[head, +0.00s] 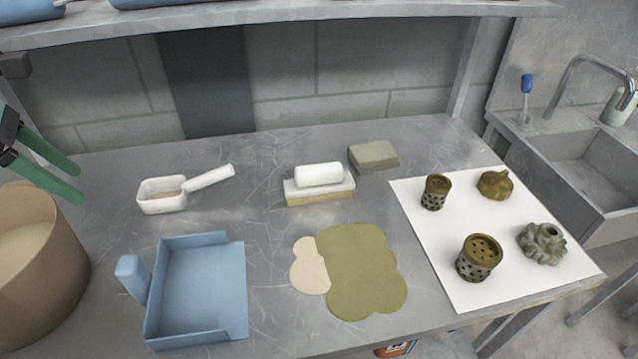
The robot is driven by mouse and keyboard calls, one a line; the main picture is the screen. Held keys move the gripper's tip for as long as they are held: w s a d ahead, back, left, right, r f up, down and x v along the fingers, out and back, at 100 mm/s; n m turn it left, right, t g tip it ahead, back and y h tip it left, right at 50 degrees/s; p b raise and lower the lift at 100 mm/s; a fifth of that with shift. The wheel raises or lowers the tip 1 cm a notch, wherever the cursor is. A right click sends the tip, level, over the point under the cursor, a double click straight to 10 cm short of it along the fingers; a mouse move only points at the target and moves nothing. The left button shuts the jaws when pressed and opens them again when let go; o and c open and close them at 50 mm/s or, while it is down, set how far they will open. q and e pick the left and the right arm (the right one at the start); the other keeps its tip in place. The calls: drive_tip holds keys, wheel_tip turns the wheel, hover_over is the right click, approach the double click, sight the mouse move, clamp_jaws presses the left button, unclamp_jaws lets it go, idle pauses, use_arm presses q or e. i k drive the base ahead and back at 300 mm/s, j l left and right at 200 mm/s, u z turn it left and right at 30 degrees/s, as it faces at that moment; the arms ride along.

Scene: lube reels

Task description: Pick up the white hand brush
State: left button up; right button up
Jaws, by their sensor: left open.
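The white hand brush (319,177) lies on the grey bench near the middle, a white grip over a white plate with a tan layer underneath. My left gripper (79,185) is at the far left edge of the head view, its two green fingers apart with nothing between them. It is well to the left of the brush, above the brown bin, with the white scoop between them. My right gripper is not in view.
A white scoop (163,203), blue dustpan (198,292), brown bin (62,275) and grey-green block (373,156) surround the brush. Olive and cream patches (362,272) lie in front. A white sheet (425,245) holds several greenish and brown parts. A sink (590,165) is at right; a shelf overhangs the back.

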sight(313, 183)
drive_tip(key=k+l+z, duration=0.15)
drive_tip(key=z, duration=0.25)
drive_tip(key=k+l+z, duration=0.15)
drive_tip(key=z, duration=0.2)
drive_tip(key=i, duration=0.5)
